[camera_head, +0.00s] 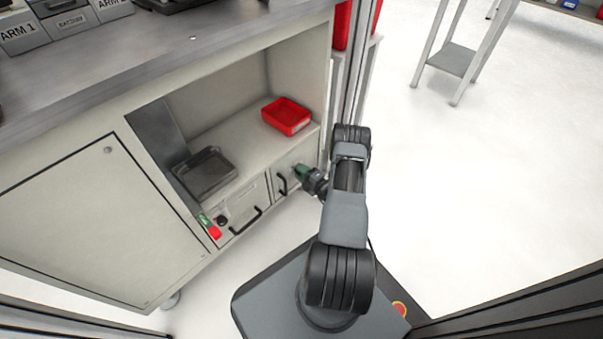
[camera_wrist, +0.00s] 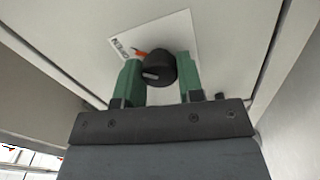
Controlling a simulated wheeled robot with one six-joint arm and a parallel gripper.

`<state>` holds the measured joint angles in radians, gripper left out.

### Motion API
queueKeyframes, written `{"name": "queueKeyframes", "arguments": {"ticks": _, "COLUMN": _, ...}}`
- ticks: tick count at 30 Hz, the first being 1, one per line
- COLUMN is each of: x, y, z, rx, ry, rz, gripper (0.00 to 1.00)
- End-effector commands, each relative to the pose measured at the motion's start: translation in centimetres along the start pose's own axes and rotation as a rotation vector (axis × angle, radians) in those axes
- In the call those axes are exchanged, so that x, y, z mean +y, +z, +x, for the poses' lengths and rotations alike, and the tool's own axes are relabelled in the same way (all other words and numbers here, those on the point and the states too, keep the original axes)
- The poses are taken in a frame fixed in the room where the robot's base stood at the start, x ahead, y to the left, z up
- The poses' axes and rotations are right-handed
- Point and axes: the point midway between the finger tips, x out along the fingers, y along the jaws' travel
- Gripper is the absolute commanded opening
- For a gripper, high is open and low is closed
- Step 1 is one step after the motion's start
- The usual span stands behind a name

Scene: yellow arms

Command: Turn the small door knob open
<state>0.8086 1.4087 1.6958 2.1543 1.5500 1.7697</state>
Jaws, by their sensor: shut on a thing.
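The small door knob (camera_wrist: 158,68) is black and round with a light mark on its face. In the wrist view it sits on a white label plate on a pale door panel (camera_wrist: 75,45). My gripper (camera_wrist: 158,70) has green fingers, one on each side of the knob, and is shut on it. The label carries dark lettering and an orange mark beside the knob. In the head view my gripper (camera_head: 300,172) is at the small door (camera_head: 297,160) low in the cabinet, right of a black handle (camera_head: 282,184). The knob is hidden there.
A drawer (camera_head: 247,205) with a black handle is left of the small door. Red and green controls (camera_head: 213,231) are further left. A red bin (camera_head: 287,115) and a grey tray (camera_head: 204,172) stand on the shelf above.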

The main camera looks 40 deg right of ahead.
Motion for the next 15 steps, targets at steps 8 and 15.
{"name": "queueKeyframes", "arguments": {"ticks": 8, "x": 0.15, "y": 0.14, "z": 0.13, "rx": -0.001, "ry": 0.002, "rz": 0.084, "gripper": 0.11}}
{"name": "queueKeyframes", "arguments": {"ticks": 15, "x": 0.16, "y": 0.14, "z": 0.14, "rx": -0.001, "ry": 0.002, "rz": 0.106, "gripper": 0.11}}
